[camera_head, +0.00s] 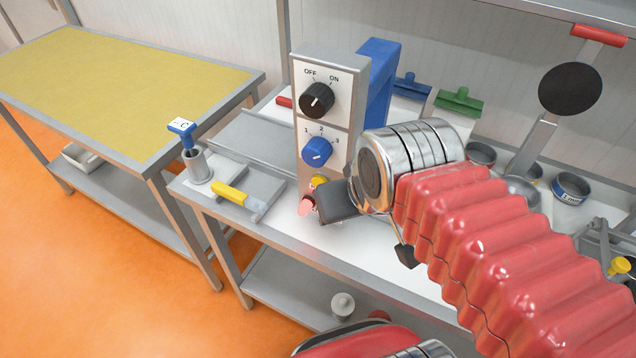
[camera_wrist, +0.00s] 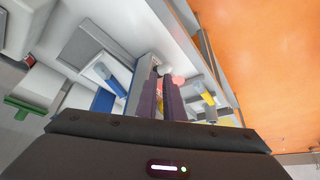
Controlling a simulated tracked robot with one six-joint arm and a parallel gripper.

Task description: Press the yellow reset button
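The yellow button (camera_head: 318,181) sits low on the front of a grey control box (camera_head: 328,125), below a blue knob (camera_head: 317,152). My gripper (camera_head: 335,202) is close to the box's lower front, just right of and below the yellow button. Whether it touches the box cannot be told. In the wrist view, my two dark fingers (camera_wrist: 161,82) are close together and hold nothing that I can see. I cannot tell if they are fully shut.
A pink-red button (camera_head: 306,205) is just below and left of the yellow one. A black OFF/ON knob (camera_head: 316,100) is above. Metal bowls (camera_head: 571,188) are right.

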